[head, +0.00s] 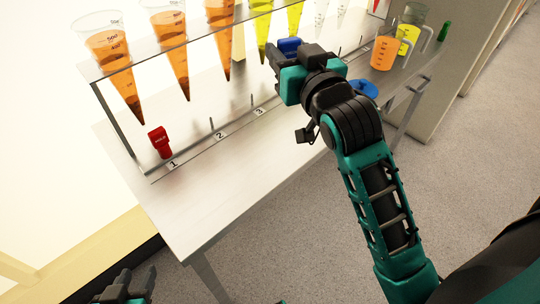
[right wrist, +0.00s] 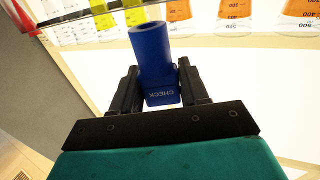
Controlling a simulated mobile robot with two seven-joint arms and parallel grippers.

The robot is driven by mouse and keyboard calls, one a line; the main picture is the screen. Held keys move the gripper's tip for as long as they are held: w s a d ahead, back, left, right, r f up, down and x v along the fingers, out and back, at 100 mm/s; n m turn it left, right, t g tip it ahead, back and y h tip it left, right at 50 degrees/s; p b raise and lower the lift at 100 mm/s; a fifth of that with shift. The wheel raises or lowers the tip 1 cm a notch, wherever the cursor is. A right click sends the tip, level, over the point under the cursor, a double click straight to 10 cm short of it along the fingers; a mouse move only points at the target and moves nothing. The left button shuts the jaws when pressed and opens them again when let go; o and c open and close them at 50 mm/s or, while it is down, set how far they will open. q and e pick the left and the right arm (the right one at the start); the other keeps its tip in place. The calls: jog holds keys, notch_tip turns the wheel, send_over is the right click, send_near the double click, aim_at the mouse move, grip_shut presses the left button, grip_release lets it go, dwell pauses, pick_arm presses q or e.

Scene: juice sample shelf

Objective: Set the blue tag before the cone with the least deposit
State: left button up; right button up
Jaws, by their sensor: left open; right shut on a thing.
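The blue tag (head: 290,44), lettered CHECK, is gripped between the fingers of my right gripper (head: 284,58). It also shows in the right wrist view (right wrist: 153,60), held between both jaws. A row of cones hangs in the rack: orange ones on the left (head: 108,62) (head: 172,52) (head: 221,38), yellow ones (head: 262,28) in the middle, and pale clear ones (head: 320,16) farther right. I cannot make out the deposit in their tips. My right gripper is above the shelf, before the yellow cones. My left gripper (head: 128,290) is open and empty at the bottom left.
A red tag (head: 160,143) stands by number 1. Number labels run along the front of the shelf. The table front at left is bare.

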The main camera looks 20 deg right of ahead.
jog(key=shift+w+f, duration=0.1)
jog(key=shift+f, duration=0.05)
notch_tip(320, 180, down, 19)
jog(key=b, duration=0.8)
jog(key=shift+f, duration=0.4)
jog(key=shift+r, duration=0.1)
jog(key=shift+f, duration=0.3)
jog(key=o, duration=1)
jog(key=shift+o, duration=0.2)
jog(key=shift+r, duration=0.1)
